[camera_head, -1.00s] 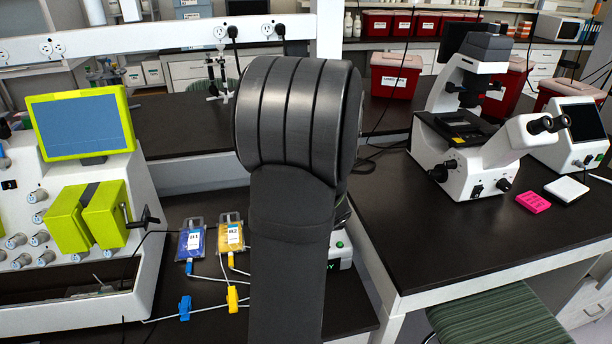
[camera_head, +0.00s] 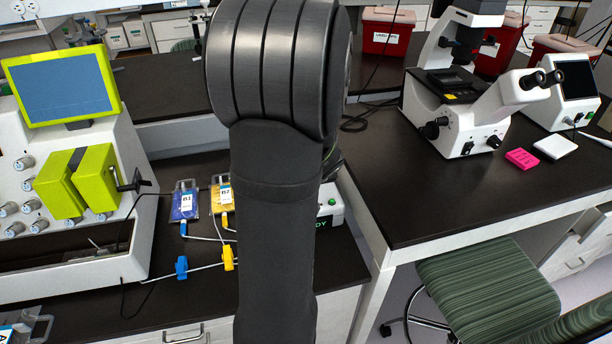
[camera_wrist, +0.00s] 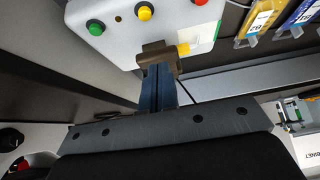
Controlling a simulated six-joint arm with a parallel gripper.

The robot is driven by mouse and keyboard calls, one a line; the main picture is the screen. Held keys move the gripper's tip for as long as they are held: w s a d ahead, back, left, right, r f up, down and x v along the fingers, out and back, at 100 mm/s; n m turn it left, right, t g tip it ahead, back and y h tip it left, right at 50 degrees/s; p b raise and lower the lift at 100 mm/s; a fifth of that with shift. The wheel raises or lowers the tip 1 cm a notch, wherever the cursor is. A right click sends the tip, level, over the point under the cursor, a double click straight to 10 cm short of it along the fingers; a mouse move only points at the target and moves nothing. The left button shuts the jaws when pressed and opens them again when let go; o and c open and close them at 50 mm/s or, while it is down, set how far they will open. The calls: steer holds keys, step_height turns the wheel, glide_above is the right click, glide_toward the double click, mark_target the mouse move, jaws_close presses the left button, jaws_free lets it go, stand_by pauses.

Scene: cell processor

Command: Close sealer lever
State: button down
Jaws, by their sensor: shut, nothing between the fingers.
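The sealer (camera_head: 330,208) is a white box with a green label, mostly hidden behind my arm in the head view. In the wrist view the white sealer housing (camera_wrist: 118,28) fills the top, with green, yellow and red buttons. A dark brown bracket-like part (camera_wrist: 155,50), possibly the lever, sits at its near edge. My gripper (camera_wrist: 158,80) points at this part with its fingers shut and empty; the tips overlap it in the picture, and I cannot tell if they touch. My gripper is hidden in the head view.
A blue bag (camera_head: 184,204) and a yellow bag (camera_head: 217,198) lie left of my arm, with tubing, a blue clamp (camera_head: 181,267) and a yellow clamp (camera_head: 228,257). A white processor with a lime screen (camera_head: 62,85) stands at left. A microscope (camera_head: 465,105) stands on the right bench.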

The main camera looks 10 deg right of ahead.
steer(key=s+r, duration=0.4)
steer(key=s, duration=0.5)
steer(key=shift+s, duration=0.3)
steer(key=shift+w, duration=0.1)
steer(key=w+f, duration=0.1)
steer(key=w, duration=0.2)
steer(key=w+f, duration=0.2)
steer(key=w, duration=0.1)
steer(key=w+f, duration=0.1)
steer(key=w, duration=0.2)
steer(key=shift+w+f, duration=0.2)
steer(key=shift+w, duration=0.1)
steer(key=shift+f, duration=0.8)
